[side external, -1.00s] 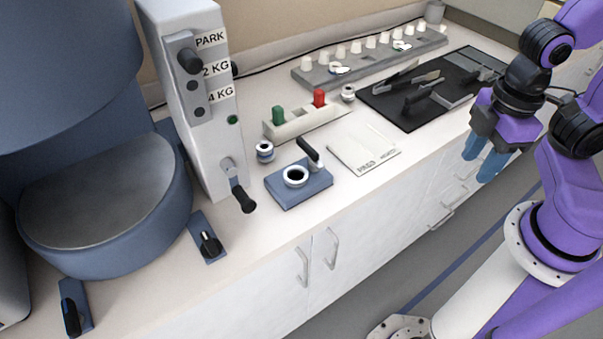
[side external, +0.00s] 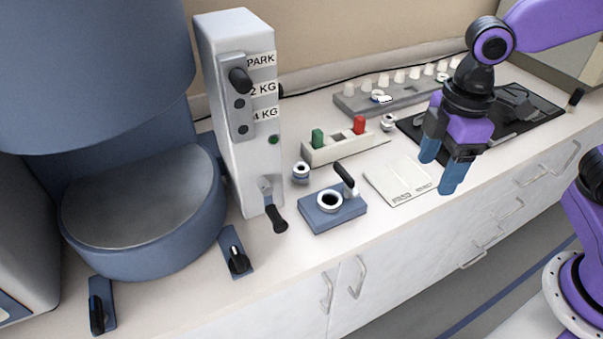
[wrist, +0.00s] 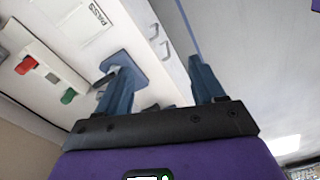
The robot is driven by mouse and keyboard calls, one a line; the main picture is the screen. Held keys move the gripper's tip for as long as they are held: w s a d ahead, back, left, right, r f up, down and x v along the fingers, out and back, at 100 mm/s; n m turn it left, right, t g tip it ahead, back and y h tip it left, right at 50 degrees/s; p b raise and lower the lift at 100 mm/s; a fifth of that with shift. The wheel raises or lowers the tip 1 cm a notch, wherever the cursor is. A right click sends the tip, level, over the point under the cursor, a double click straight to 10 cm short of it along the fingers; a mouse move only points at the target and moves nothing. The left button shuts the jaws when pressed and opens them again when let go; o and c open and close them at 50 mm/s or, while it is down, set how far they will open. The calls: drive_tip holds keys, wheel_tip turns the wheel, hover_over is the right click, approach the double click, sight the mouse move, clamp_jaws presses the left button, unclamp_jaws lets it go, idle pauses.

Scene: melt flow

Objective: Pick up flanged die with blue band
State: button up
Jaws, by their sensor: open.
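A small flanged die with a blue band (side external: 300,172) stands on the counter in the side view, just right of the grey column and behind the blue block. A second small flanged die (side external: 388,122) stands beside the switch block's right end; its band looks grey, though it is small. My gripper (side external: 440,172) is open and empty, blue fingers pointing down, over the counter's front part right of the white pad, well to the right of the blue-banded die. In the wrist view my gripper (wrist: 160,63) shows both fingers apart with nothing between them. I cannot make out the blue-banded die there.
A blue block with a ring and black lever (side external: 334,211) stands in front of the die. The grey column (side external: 240,130) has a black handle low down. A block with green and red pegs (side external: 345,146), a white pad (side external: 400,181), a peg rack (side external: 360,101) and a black tool mat (side external: 545,105) share the counter.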

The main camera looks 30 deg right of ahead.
drive_tip(key=w+a+n, duration=0.1)
drive_tip(key=w+a, duration=0.3)
drive_tip(key=w, duration=0.4)
drive_tip(key=w+a+n, duration=0.1)
drive_tip(key=w+a, duration=0.2)
drive_tip(key=w, duration=0.5)
drive_tip(key=n, duration=0.2)
hover_over(301, 175)
drive_tip(key=w+d, duration=0.2)
drive_tip(key=d, duration=0.1)
wheel_tip(301, 175, down, 4)
drive_tip(key=shift+y, duration=0.4)
drive_tip(key=f, duration=0.4)
drive_tip(key=a+f, duration=0.1)
drive_tip(key=f, duration=0.7)
drive_tip(key=shift+a, duration=0.15)
drive_tip(key=shift+s+a+f, duration=0.1)
drive_tip(key=shift+a+f, duration=0.1)
drive_tip(key=shift+f, duration=1.1)
drive_tip(key=shift+a+f, duration=0.15)
drive_tip(key=shift+f, duration=1.1)
drive_tip(key=c, duration=1.1)
